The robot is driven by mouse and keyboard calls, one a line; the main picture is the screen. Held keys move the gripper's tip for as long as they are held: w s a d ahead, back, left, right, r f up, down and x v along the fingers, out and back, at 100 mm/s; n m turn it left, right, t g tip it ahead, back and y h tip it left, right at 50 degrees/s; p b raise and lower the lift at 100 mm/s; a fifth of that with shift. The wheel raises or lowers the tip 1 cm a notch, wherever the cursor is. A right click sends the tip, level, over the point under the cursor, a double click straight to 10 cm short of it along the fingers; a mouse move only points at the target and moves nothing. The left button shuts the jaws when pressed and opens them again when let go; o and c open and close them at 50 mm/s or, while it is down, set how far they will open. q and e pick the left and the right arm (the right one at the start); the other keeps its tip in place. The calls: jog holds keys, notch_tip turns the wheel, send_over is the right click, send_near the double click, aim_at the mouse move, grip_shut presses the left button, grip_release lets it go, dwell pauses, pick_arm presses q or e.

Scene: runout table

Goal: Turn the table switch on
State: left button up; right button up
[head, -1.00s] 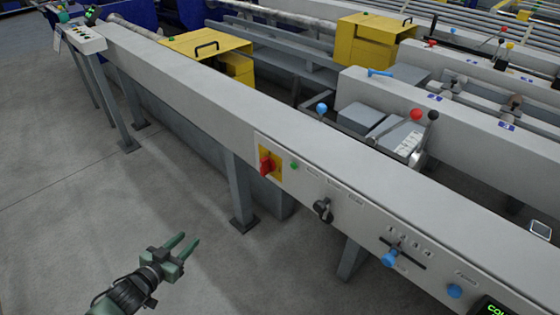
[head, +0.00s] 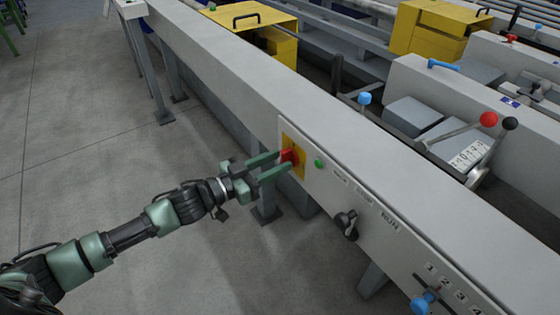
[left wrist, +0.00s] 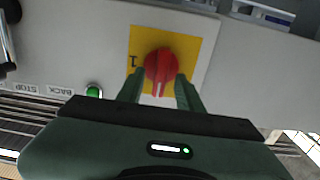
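The table switch is a red rotary knob (head: 289,156) on a yellow plate (head: 299,168), set in the front panel of the long grey table. In the left wrist view the red knob (left wrist: 161,66) shows with its grip bar pointing toward the gripper and a "1" on the plate beside it. My left gripper (head: 279,163) is at the knob. In the left wrist view its two fingers (left wrist: 160,85) are apart, one on each side of the knob, with gaps to the grip bar. Whether they touch the knob's edge I cannot tell. My right gripper is not in view.
A green button (head: 319,163) sits just right of the switch. A black selector knob (head: 346,224) and a blue-knobbed lever (head: 424,303) are farther along the panel. The table's grey leg (head: 266,205) stands below. The floor to the left is clear.

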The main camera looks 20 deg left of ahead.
pick_arm(q)
jog(key=shift+w+d, duration=0.4)
jog(key=shift+w, duration=0.1)
grip_shut()
